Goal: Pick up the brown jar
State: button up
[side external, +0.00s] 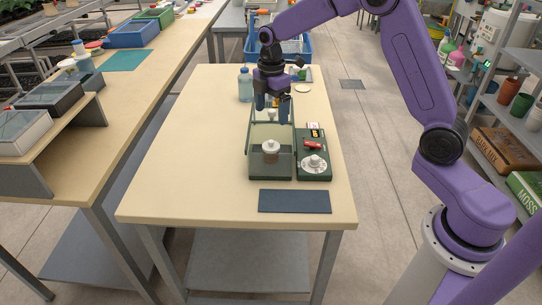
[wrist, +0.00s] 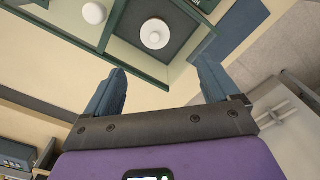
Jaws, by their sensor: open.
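My gripper (side external: 271,108) is open and empty, pointing down over the back part of a green-framed glass case (side external: 253,172) on the table. In the wrist view, the two blue fingers of my gripper (wrist: 161,72) are spread apart, with nothing between them.
A green scale-like device (side external: 314,165) with a white dial and a red item (side external: 312,146) stands right of the case. A dark blue mat (side external: 294,201) lies in front. A clear bottle (side external: 245,85) and a pale saucer (side external: 303,89) are behind. The table's left side is bare.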

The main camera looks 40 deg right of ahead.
aim_at(271, 141)
notch_tip(271, 141, down, 10)
jog(key=shift+r, duration=0.25)
jog(key=f, duration=0.4)
jog(key=shift+w+d, duration=0.3)
jog(key=shift+w, duration=0.05)
jog(key=shift+f, duration=0.7)
jog(key=c, duration=1.2)
jog(key=shift+c, duration=0.2)
jog(key=shift+r, duration=0.1)
